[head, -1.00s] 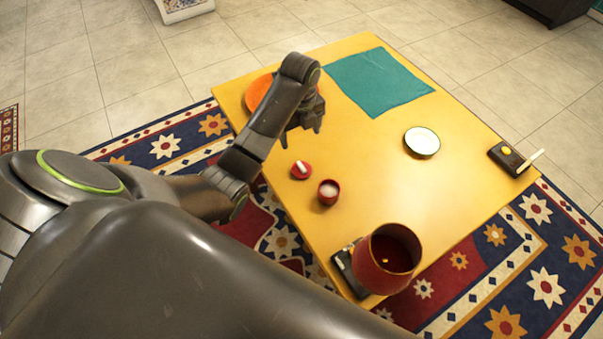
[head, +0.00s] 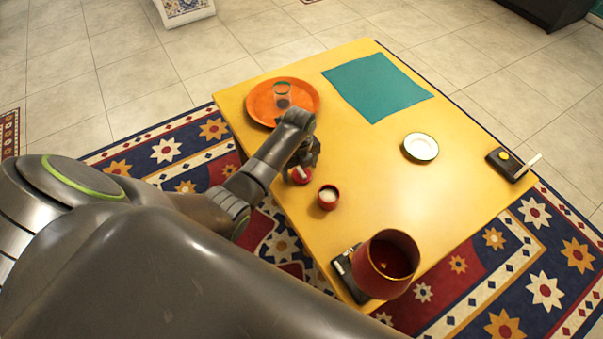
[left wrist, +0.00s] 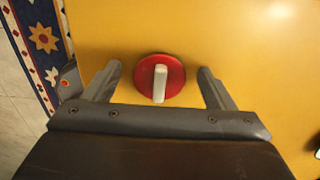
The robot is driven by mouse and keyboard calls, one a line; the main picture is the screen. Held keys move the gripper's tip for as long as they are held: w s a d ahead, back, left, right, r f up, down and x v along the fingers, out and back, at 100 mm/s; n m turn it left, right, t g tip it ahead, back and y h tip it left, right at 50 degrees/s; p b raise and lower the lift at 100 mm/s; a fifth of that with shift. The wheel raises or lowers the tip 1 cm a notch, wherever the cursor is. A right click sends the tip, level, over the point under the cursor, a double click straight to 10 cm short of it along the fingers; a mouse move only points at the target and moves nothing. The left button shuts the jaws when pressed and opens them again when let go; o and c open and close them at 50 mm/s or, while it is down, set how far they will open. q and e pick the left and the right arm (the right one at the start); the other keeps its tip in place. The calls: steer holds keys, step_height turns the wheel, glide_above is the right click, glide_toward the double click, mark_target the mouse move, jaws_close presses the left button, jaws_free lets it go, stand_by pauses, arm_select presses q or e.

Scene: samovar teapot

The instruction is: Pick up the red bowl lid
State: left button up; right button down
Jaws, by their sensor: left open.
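The red bowl lid (left wrist: 175,73) is a small red disc with a white upright handle. It lies on the yellow table, and in the head view it shows partly behind my gripper (head: 301,178). My left gripper (left wrist: 160,82) is open, with one finger on each side of the lid in the left wrist view and a gap on both sides. A small red bowl (head: 328,197) with white contents stands beside the lid. My right gripper is not seen.
An orange plate (head: 262,104) with a glass (head: 282,93) on it stands behind the gripper. A large red pot (head: 377,283), a white saucer (head: 421,147), a teal cloth (head: 360,83) and a dark box (head: 500,160) also rest on the table (head: 400,210). The table's middle is clear.

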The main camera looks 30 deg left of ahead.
arm_select(q)
steer(key=shift+c, duration=0.4)
steer(key=c, duration=0.9)
steer(key=shift+c, duration=0.2)
